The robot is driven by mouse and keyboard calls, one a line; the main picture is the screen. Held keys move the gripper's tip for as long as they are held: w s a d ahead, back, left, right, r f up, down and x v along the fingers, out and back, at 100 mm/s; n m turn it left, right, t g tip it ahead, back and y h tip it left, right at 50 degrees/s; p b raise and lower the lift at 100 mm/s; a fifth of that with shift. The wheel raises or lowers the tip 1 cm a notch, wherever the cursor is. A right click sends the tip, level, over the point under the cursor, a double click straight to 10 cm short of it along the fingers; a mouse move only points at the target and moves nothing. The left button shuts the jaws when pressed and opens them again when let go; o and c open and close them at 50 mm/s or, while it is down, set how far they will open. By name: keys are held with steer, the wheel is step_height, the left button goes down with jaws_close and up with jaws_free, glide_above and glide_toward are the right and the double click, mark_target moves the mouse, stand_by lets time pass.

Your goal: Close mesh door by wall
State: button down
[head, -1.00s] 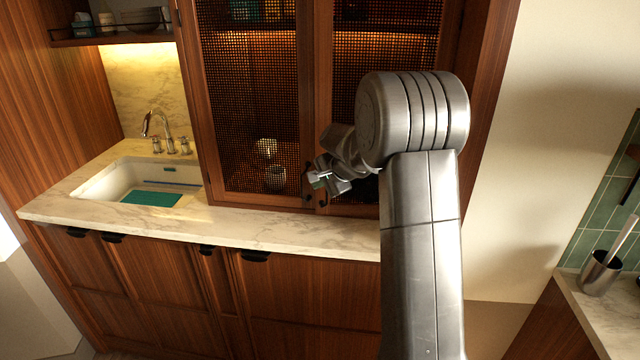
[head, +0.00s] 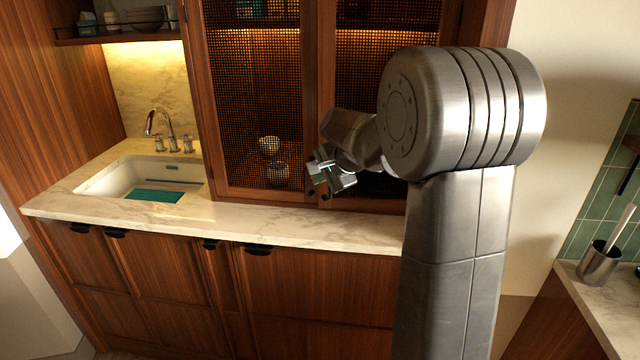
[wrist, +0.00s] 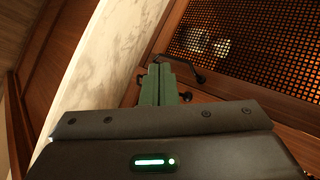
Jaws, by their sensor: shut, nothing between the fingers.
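Two mesh doors with wooden frames stand side by side in the head view. The right mesh door (head: 385,75), beside the pale wall, looks flush or nearly flush with the left mesh door (head: 250,90). My arm hides much of its lower part. Small dark handles (head: 310,193) sit low where the doors meet. My gripper (head: 320,172) is shut and empty, in front of the doors' meeting edges just above these handles. In the wrist view the shut green fingers (wrist: 158,82) are close to a dark curved handle (wrist: 188,70); I cannot tell whether they touch.
A marble counter (head: 300,226) runs below the doors, with a sink (head: 125,178) and faucet (head: 160,125) at left. Bowls show behind the left mesh. At right are the pale wall (head: 570,60) and another counter with a metal cup (head: 600,265).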

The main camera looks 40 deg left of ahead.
steer(key=s+d+f+m+y+b, duration=0.2)
steer(key=d+f+m+y+b, duration=0.1)
steer(key=d+f+m+b, duration=0.5)
steer(key=w+d+r+m+t+y+b, duration=0.2)
steer(key=w+d+m+t+y+b, duration=0.3)
steer(key=m, duration=0.7)
steer(key=x, duration=1.4)
steer(key=shift+a+f+h+p, duration=0.25)
steer(key=shift+f+h+p, duration=0.05)
steer(key=shift+f, duration=0.2)
steer(key=shift+s, duration=0.1)
